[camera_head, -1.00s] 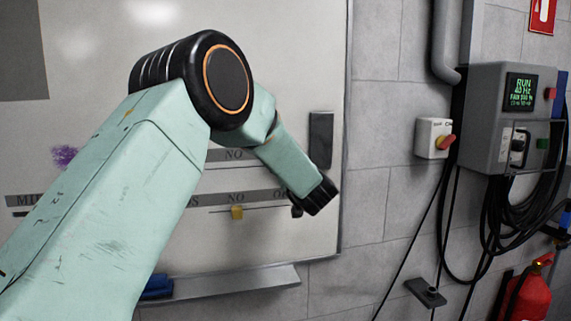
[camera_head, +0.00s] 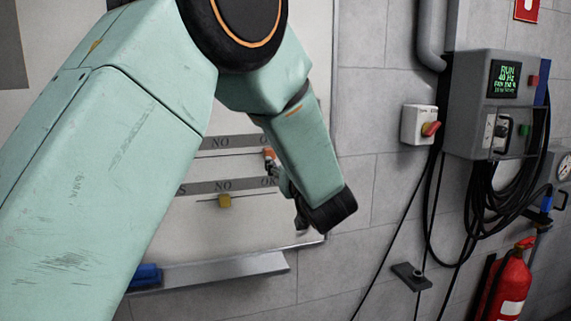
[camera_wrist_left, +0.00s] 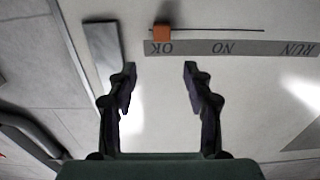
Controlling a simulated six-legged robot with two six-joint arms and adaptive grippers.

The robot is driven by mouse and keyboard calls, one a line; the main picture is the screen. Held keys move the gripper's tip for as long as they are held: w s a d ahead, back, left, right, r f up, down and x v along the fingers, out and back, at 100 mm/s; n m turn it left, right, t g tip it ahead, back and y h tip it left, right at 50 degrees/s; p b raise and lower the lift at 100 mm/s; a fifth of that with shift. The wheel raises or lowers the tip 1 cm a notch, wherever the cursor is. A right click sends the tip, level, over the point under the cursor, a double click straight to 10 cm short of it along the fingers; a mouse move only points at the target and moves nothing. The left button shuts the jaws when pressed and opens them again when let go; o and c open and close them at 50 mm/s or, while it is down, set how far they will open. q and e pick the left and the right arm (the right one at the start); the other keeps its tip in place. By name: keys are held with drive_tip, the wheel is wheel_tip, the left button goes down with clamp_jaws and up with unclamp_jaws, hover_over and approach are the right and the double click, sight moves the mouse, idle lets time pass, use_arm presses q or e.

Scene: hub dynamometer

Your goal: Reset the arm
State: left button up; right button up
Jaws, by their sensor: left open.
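My left arm reaches in from the left in the head view, in front of a whiteboard (camera_head: 245,235). My left gripper (camera_wrist_left: 158,72) is open and empty in the wrist view, its two fingers apart and facing the board. In the head view its fingers are mostly hidden behind the forearm and wrist. An orange slider block (camera_wrist_left: 162,32) sits on a thin line by the word OK on a grey label strip (camera_wrist_left: 230,48), beyond the fingertips; it also shows in the head view (camera_head: 268,153). My right gripper is not in view.
A grey rectangular piece (camera_wrist_left: 103,48) is beside the strip. Below is a pen tray (camera_head: 215,270) with a blue eraser (camera_head: 145,276). At right are a control box (camera_head: 490,110), cables and a fire extinguisher (camera_head: 505,285).

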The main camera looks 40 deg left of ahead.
use_arm(q)
drive_tip(key=shift+f, duration=0.1)
drive_tip(key=shift+s, duration=0.15)
idle(0.3)
drive_tip(key=w+d+f+m+t+h+b, duration=0.15)
drive_tip(key=d+f+m+h, duration=0.35)
drive_tip(key=f, duration=0.6)
drive_tip(key=s+d+f+m+g+h+b, duration=0.1)
drive_tip(key=s+d+f+h+b, duration=0.15)
drive_tip(key=f, duration=0.65)
drive_tip(key=s+d+f+m+g+h+b, duration=0.15)
drive_tip(key=s+f, duration=0.25)
drive_tip(key=f, duration=0.4)
drive_tip(key=s+d+f+g+h+b, duration=0.15)
drive_tip(key=s+f, duration=0.25)
drive_tip(key=f, duration=0.5)
drive_tip(key=s+d+f+g+h+b, duration=0.1)
drive_tip(key=s+d+f+g+b, duration=0.1)
drive_tip(key=s+f, duration=0.8)
drive_tip(key=s+d+f+m+g+h+b, duration=0.1)
drive_tip(key=s+f+g+b, duration=0.3)
drive_tip(key=s+f, duration=0.6)
drive_tip(key=s+d+f+m+g+h+b, duration=0.1)
drive_tip(key=s+d+f+g+b, duration=0.1)
drive_tip(key=s+f+b, duration=0.5)
drive_tip(key=s+f+g, duration=0.1)
drive_tip(key=s+f, duration=0.2)
drive_tip(key=s, duration=0.1)
drive_tip(key=shift+s+d, duration=0.35)
drive_tip(key=shift+s, duration=0.05)
